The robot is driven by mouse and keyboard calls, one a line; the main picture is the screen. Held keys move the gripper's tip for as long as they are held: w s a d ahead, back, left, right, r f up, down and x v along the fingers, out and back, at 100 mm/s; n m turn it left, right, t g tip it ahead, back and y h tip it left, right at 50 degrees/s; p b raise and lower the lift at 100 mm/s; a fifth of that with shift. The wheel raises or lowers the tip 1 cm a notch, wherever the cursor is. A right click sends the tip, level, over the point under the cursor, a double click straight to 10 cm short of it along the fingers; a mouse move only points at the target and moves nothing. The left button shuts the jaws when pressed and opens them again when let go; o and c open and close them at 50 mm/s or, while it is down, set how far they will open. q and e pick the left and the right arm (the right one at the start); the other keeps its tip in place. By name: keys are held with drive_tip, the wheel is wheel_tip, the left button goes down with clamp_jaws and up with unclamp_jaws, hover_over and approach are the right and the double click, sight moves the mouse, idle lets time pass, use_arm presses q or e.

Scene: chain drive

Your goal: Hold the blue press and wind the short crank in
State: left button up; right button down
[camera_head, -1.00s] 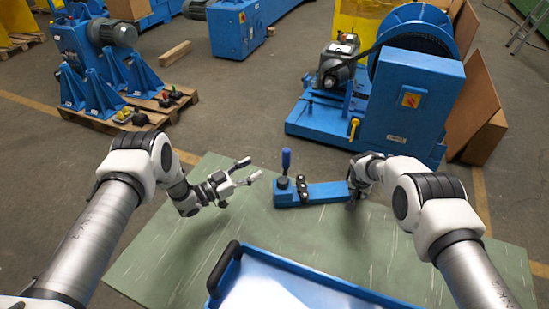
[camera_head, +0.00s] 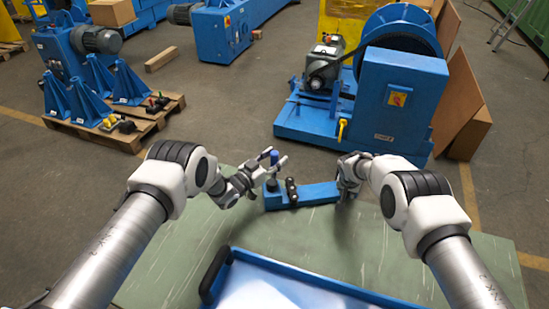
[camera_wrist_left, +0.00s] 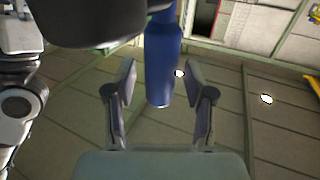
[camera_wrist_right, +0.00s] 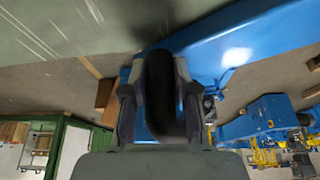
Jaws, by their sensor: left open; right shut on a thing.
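The blue press (camera_head: 310,194) lies on the green table, a long blue bar with black fittings near its left end. The short crank stands at that end with its upright blue grip (camera_head: 274,172). My left gripper (camera_head: 273,159) is open, its fingers at the grip. In the left wrist view the blue grip (camera_wrist_left: 162,65) is between the spread fingers, with gaps on both sides. My right gripper (camera_head: 351,176) is shut at the press's right end. In the right wrist view it is shut on a black handle (camera_wrist_right: 160,95) of the press (camera_wrist_right: 245,45).
A blue tray (camera_head: 228,258) with a black handle (camera_head: 214,274) sits at the table's near edge. The green table (camera_head: 420,255) is bare around the press. A large blue machine (camera_head: 395,95) stands beyond it, and a pallet (camera_head: 135,130) with blue brackets stands at the far left.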

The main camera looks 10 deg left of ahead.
use_arm(q)
clamp_jaws()
drive_tip(key=shift+d+h, duration=0.1)
drive_tip(key=shift+h, duration=0.2)
drive_tip(key=shift+d+r+m+g+h, duration=0.1)
drive_tip(key=shift+d+m+g+h, duration=0.1)
drive_tip(key=shift+m+g+h, duration=0.4)
drive_tip(key=shift+d+m+g+h, duration=0.2)
drive_tip(key=shift+m+g+h, duration=0.4)
drive_tip(key=m+g+h, duration=0.1)
drive_tip(key=g, duration=0.1)
drive_tip(key=d+m+g+h, duration=0.1)
drive_tip(key=m+h, duration=0.1)
drive_tip(key=shift+s+d+g, duration=0.1)
drive_tip(key=shift+d+g, duration=0.05)
drive_tip(key=shift+g, duration=0.25)
drive_tip(key=shift+s+d+m+g, duration=0.2)
drive_tip(key=shift+m+g, duration=0.2)
drive_tip(key=shift+g, duration=0.2)
